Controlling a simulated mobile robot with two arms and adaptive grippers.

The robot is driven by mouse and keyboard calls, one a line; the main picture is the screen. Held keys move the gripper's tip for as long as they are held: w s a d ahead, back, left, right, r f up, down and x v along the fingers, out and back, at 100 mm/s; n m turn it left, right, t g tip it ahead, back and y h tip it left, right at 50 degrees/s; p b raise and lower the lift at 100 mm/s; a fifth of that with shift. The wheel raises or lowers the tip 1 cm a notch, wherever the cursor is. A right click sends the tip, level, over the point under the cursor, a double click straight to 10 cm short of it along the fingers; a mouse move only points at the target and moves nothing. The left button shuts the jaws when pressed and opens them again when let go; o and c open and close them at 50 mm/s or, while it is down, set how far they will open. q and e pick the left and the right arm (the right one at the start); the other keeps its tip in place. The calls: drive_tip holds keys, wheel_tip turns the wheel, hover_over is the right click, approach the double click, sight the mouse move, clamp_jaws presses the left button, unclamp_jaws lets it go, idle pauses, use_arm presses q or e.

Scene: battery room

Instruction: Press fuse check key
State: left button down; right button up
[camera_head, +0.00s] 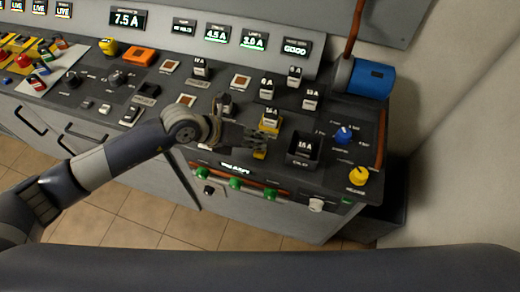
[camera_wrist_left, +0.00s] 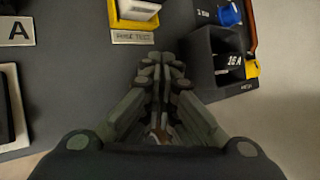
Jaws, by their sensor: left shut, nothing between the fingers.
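A yellow-framed socket (camera_head: 269,123) holds a pale fuse on the right part of the dark console. In the left wrist view the socket (camera_wrist_left: 122,24) shows at the top, with a small plate (camera_wrist_left: 132,37) below it that seems to read "FUSE TEST". My left gripper (camera_head: 264,143) is shut and empty, low over the console just in front of the socket. A small yellow piece (camera_head: 260,154), perhaps the key, shows at the near side of my fingers, partly hidden by them. I cannot tell whether the fingertips (camera_wrist_left: 162,62) touch it. My right gripper is not in view.
Several fuses stand behind; green knobs (camera_head: 235,183) line the front face. A blue cylinder (camera_head: 371,77) sits at the back right.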

use_arm(q)
drive_tip(key=shift+r, duration=0.1)
wheel_tip(320, 180, up, 5)
drive_tip(key=p, duration=0.3)
drive_tip(key=shift+p, duration=0.4)
idle(0.5)
